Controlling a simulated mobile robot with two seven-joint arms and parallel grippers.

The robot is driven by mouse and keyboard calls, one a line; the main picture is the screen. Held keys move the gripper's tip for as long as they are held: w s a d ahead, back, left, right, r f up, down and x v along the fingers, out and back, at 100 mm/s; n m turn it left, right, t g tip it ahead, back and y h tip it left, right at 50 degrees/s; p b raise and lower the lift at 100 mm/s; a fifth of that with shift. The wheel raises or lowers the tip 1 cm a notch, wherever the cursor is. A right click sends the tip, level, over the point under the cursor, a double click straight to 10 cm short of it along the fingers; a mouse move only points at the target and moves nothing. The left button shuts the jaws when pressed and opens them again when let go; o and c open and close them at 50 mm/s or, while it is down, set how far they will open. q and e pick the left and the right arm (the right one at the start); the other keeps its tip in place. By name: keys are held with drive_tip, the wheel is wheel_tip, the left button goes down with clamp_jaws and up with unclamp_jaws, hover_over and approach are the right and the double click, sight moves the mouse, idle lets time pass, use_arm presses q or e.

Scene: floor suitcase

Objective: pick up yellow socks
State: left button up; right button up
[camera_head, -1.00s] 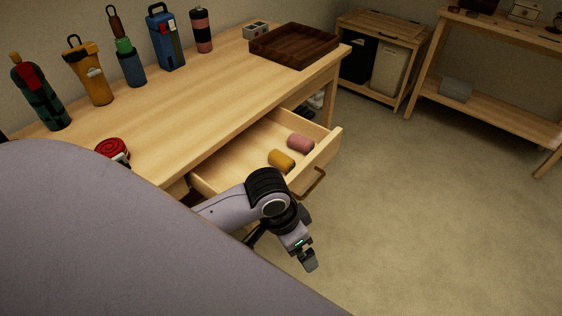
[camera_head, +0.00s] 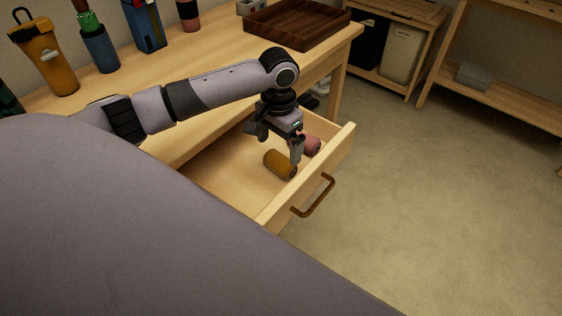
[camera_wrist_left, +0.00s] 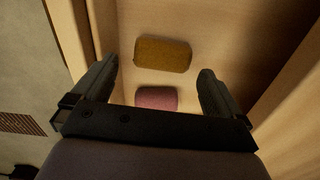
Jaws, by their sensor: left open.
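The yellow socks (camera_head: 279,164), a rolled mustard bundle, lie in the open desk drawer. They also show in the left wrist view (camera_wrist_left: 163,55), beyond the fingertips and roughly between them. The pink socks (camera_head: 312,145) lie behind them in the drawer, partly hidden by my gripper in the head view; the left wrist view shows them between the fingers (camera_wrist_left: 156,98). My left gripper (camera_head: 296,160) points down over the drawer, close to the yellow socks. Its two fingers (camera_wrist_left: 158,82) are apart with nothing gripped. My right gripper is not in view.
The drawer (camera_head: 225,180) has a raised front with a brown handle (camera_head: 314,197). The desk top carries a dark wooden tray (camera_head: 297,27) and several bottles, including a yellow one (camera_head: 47,58). A wooden cabinet (camera_head: 388,45) stands behind. The floor at right is clear.

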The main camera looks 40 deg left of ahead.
sight(280, 159)
use_arm(q)
drive_tip(key=shift+w+a+f, duration=0.1)
drive_tip(key=shift+w+f, duration=0.05)
drive_tip(key=shift+f, duration=0.3)
drive_tip(key=shift+w+f, duration=0.1)
drive_tip(key=shift+f, duration=0.2)
drive_tip(key=f, duration=0.2)
drive_tip(key=f+b, duration=0.1)
drive_tip(key=f, duration=0.1)
drive_tip(key=f+b, duration=0.1)
drive_tip(key=f, duration=0.1)
drive_tip(key=shift+w+a+f, duration=0.1)
drive_tip(key=shift+w+f, duration=0.15)
drive_tip(key=c, duration=0.7)
